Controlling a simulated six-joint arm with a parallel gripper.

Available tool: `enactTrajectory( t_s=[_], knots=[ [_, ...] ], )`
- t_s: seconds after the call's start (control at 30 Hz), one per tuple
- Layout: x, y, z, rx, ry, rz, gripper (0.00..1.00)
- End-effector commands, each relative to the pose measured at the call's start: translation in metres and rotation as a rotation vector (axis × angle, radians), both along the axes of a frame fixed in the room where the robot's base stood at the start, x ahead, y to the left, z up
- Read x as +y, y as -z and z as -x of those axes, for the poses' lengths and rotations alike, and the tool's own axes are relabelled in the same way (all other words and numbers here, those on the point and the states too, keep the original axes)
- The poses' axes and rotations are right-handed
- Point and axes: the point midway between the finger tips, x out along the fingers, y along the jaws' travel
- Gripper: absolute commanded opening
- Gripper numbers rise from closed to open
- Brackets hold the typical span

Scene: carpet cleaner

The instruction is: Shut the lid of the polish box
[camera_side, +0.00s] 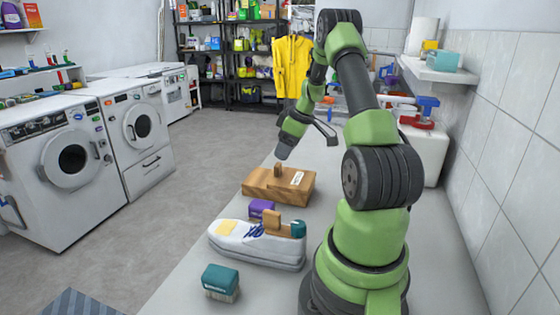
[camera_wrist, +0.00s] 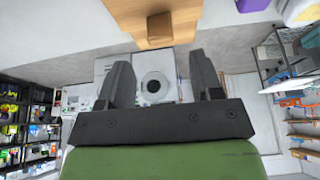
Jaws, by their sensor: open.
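The polish box (camera_side: 258,190) is a low wooden box with a small brown knob (camera_side: 278,170) and a white label on top, on the grey worktop. Its top looks flat and level, with no raised lid visible. My gripper (camera_side: 284,153) is just above the knob and looks apart from it. In the wrist view, its two dark fingers (camera_wrist: 162,75) are spread apart with nothing between them. The wooden box (camera_wrist: 190,14) and knob (camera_wrist: 158,28) show beyond the fingertips at the top edge.
A white shoe (camera_side: 255,247) holding small items stands in front of the box, beside a purple item (camera_side: 260,207). A teal brush (camera_side: 220,282) lies nearer. The tiled wall (camera_side: 515,150) bounds the right side. Bare worktop (camera_side: 190,262) lies left of the shoe.

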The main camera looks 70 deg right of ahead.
Motion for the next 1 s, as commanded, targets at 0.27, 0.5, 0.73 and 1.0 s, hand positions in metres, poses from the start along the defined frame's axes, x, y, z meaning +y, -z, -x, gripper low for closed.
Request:
enactTrajectory(
  t_s=[0.27,0.5,0.73,1.0],
  knots=[
    [0.0,-0.03,0.013,0.0,0.0,0.001,0.6],
    [0.0,-0.031,0.013,0.001,0.0,-0.001,0.6],
    [0.0,-0.031,0.013,0.001,0.0,-0.001,0.6],
    [0.05,-0.079,-0.022,-0.011,0.018,-0.005,0.6]
  ],
)
